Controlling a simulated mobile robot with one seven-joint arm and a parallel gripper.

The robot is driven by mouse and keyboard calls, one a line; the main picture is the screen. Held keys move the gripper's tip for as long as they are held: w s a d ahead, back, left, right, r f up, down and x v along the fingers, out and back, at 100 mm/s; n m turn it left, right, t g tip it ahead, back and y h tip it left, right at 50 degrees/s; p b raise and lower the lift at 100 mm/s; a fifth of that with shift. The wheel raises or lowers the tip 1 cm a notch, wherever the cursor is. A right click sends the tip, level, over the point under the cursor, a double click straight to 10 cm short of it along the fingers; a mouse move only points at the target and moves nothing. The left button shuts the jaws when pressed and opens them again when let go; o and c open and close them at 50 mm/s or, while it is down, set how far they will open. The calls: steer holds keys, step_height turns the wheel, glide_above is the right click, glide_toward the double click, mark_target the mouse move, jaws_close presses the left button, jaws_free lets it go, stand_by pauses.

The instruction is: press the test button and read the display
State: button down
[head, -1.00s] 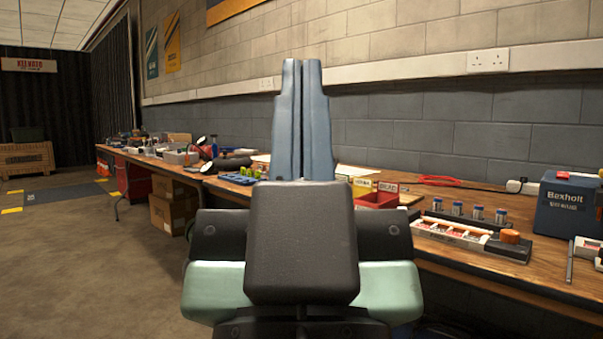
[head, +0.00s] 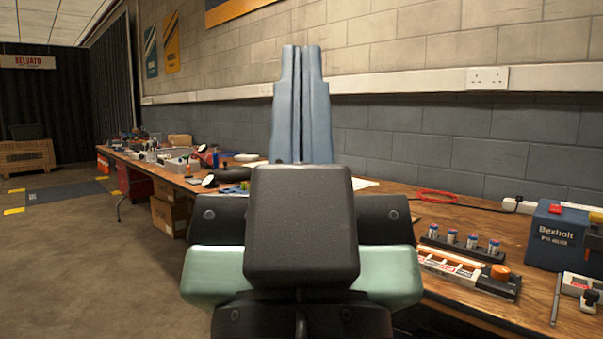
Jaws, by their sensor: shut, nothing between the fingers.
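My gripper (head: 302,50) stands upright in the middle of the head view, its two long blue-grey fingers closed together and empty. It is in front of the bench and touches nothing that I can see. A small white tester-like device (head: 580,288) lies at the right edge of the bench, partly cut off by the frame. It has a grey panel that may be a display and a red part; its text is too small to read. I cannot make out which part is a test button. A dark blue box marked Bexholt (head: 562,238) stands behind it, with a red part on top.
The wooden bench (head: 400,205) runs along the block wall. A thin rod (head: 556,302) lies near the front edge.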

step_height(320, 180, up, 43)
steer(key=p, duration=4)
steer(key=shift+w, duration=0.1)
